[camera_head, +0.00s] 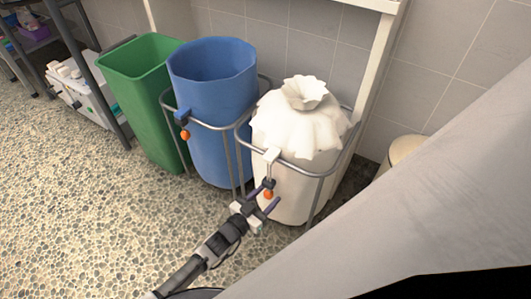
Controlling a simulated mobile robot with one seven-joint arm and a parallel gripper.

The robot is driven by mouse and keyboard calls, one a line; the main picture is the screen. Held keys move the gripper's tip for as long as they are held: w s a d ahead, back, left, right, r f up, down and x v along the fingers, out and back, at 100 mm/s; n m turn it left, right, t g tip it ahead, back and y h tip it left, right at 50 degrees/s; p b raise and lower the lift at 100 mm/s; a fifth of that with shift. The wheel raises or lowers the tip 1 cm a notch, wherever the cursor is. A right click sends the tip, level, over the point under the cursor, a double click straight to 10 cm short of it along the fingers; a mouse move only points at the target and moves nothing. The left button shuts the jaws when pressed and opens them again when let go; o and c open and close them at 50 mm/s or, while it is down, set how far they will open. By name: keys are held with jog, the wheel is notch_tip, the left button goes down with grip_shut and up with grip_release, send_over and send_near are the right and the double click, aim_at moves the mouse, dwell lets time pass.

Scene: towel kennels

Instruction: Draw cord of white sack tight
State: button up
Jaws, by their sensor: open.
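The white sack (290,185) hangs in a metal hoop frame (325,172) at the right of the row. Its top is gathered into a narrow ruffled neck (304,92). A light cord tab (272,156) hangs over the front of the hoop, with a dark piece and an orange bead (268,195) at its lower end. My gripper (266,198) reaches up from the lower left and is open, with its purple-tipped fingers around or just in front of the bead. I cannot tell whether the fingers touch it.
A blue sack (212,120) stands open in its own hoop to the left, with an orange bead (185,134) at its front. A green bin (145,95) and a shelf rack (78,60) stand further left. The pebbled floor (70,210) is clear in front. A large pale surface fills the lower right.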

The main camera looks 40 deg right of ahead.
jog(key=p+v, duration=0.2)
jog(key=v, duration=1.1)
jog(key=shift+a, duration=0.4)
jog(key=shift+f, duration=0.1)
